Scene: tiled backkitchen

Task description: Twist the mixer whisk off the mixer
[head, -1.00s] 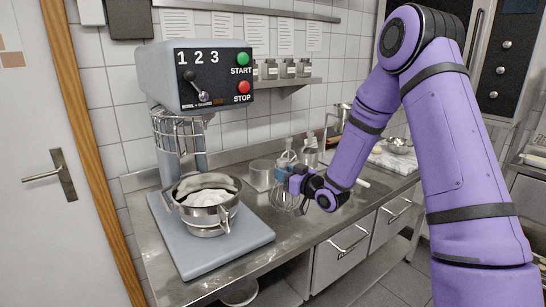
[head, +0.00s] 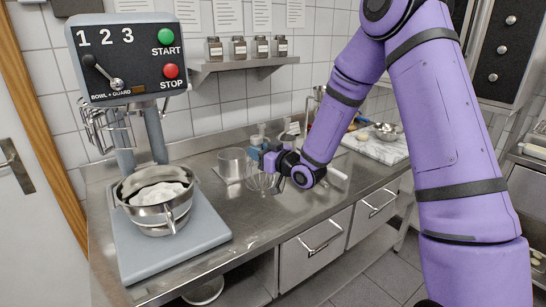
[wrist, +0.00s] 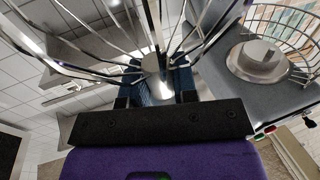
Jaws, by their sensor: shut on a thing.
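The grey mixer (head: 125,30) stands at the left of the head view, its wire guard (head: 95,130) under the head. A steel bowl (head: 155,212) with white contents sits on its base. The wire whisk (head: 262,182) is apart from the mixer, over the counter to the right of it. My gripper (head: 262,152) is shut on the whisk's hub. In the wrist view, the hub (wrist: 158,82) is between my blue fingers, and the whisk's wires spread toward the top. The mixer's underside (wrist: 258,62) is seen at the right there, empty.
A marble board (head: 385,148) with a small bowl is further right. Spice jars (head: 238,47) line a wall shelf. Counter room is free in front of the whisk.

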